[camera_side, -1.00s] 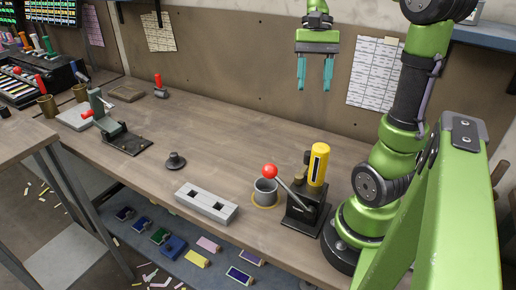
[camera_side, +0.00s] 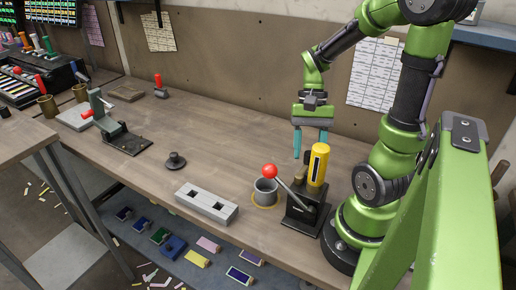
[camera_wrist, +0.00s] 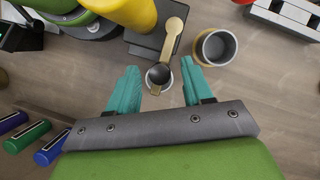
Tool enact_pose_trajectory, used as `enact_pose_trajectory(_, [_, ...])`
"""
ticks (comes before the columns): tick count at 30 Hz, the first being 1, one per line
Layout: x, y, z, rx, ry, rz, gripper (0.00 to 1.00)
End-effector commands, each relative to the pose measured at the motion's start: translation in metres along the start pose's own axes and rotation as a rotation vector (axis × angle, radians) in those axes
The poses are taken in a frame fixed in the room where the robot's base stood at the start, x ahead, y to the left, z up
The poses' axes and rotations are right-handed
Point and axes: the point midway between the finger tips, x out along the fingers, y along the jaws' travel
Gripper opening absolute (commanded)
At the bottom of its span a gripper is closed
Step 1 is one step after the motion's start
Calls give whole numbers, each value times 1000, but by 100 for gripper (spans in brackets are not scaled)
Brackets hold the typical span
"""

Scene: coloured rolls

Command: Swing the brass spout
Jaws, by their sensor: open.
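The brass spout (camera_wrist: 173,38) is a tan arm on the dark dispenser (camera_side: 304,214). In the side view the spout (camera_side: 301,174) shows only partly, beside the yellow cylinder (camera_side: 318,166). In the wrist view its outer end reaches toward a dark round piece with a pale rim (camera_wrist: 159,75), between my fingertips. My gripper (camera_wrist: 160,74) is open, with one teal finger on each side of that end and nothing held. Whether a finger touches the spout cannot be told.
A grey cup (camera_side: 265,190) stands beside the dispenser, near its red-knobbed lever (camera_side: 270,171). A grey block with two square holes (camera_side: 206,203) lies further left. Coloured rolls lie on a lower shelf (camera_side: 225,262). The bench behind the cup is clear.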

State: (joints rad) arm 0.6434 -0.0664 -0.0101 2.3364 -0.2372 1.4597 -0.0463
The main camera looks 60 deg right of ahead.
Motion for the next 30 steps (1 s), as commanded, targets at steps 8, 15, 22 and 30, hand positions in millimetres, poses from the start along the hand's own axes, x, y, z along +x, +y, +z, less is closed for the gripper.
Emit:
enact_pose_trajectory(8, [1, 0, 0, 0, 0, 0, 50])
enact_pose_trajectory(15, [1, 0, 0, 0, 0, 0, 14])
enact_pose_trajectory(22, [1, 0, 0, 0, 0, 0, 0])
enact_pose_trajectory(30, [1, -1, 0, -14, 0, 6, 0])
